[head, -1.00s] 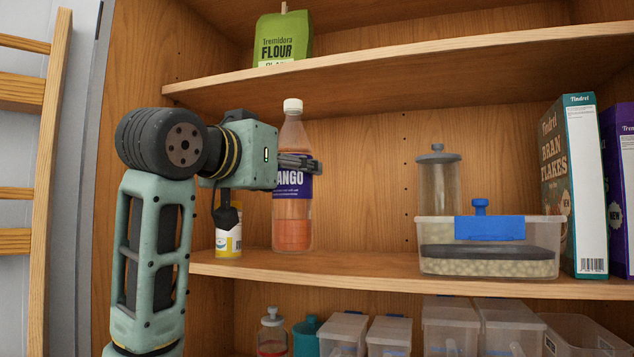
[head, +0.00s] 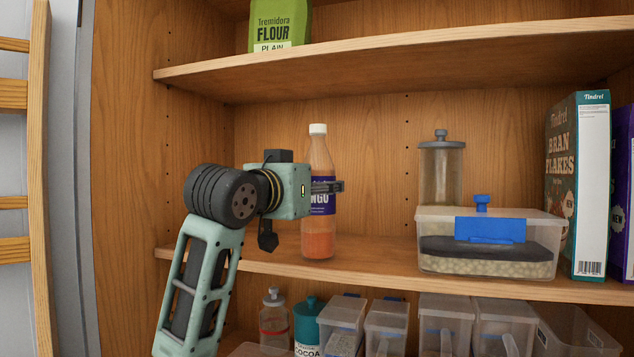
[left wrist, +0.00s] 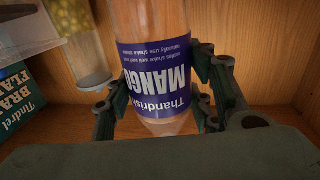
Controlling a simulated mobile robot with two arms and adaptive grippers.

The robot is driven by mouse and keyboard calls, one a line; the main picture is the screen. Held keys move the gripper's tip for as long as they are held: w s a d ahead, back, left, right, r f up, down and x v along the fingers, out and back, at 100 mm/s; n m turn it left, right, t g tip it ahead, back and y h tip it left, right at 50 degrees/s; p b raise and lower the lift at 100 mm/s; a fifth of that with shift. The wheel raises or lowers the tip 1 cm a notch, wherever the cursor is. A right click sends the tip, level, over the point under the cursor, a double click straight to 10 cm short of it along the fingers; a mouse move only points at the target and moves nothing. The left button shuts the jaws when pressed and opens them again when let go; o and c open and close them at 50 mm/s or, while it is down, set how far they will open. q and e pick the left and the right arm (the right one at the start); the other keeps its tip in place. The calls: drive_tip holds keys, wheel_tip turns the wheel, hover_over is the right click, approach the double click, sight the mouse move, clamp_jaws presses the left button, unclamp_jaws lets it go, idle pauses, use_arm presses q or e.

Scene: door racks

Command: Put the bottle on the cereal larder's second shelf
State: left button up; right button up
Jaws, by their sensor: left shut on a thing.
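The bottle (head: 318,235) is clear with an orange drink, a white cap and a purple mango label. It stands upright over the shelf (head: 372,252) that also bears the cereal boxes. Its base looks at or just above the board; I cannot tell if it touches. My left gripper (head: 328,187) is shut on the bottle at label height, reaching in from the left. In the left wrist view the bottle (left wrist: 152,65) sits between the two fingers, its label upside down. My right gripper is not in view.
A lidded clear box (head: 480,262), a tall jar (head: 441,178) and a bran flakes box (head: 578,180) stand to the right on this shelf. A flour bag (head: 278,22) is above. Several clear bins and jars are below. Shelf room is free between bottle and box.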

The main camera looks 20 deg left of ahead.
use_arm(q)
drive_tip(key=shift+s+r, duration=0.1)
drive_tip(key=shift+r, duration=0.05)
drive_tip(key=o, duration=1.7)
drive_tip(key=s+b, duration=0.2)
drive_tip(key=s, duration=0.2)
drive_tip(key=s+a+b, duration=0.1)
drive_tip(key=s+b, duration=0.2)
drive_tip(key=s, duration=0.1)
drive_tip(key=s+a+b, duration=0.1)
drive_tip(key=s+b, duration=0.1)
drive_tip(key=s, duration=0.2)
drive_tip(key=shift+a, duration=0.1)
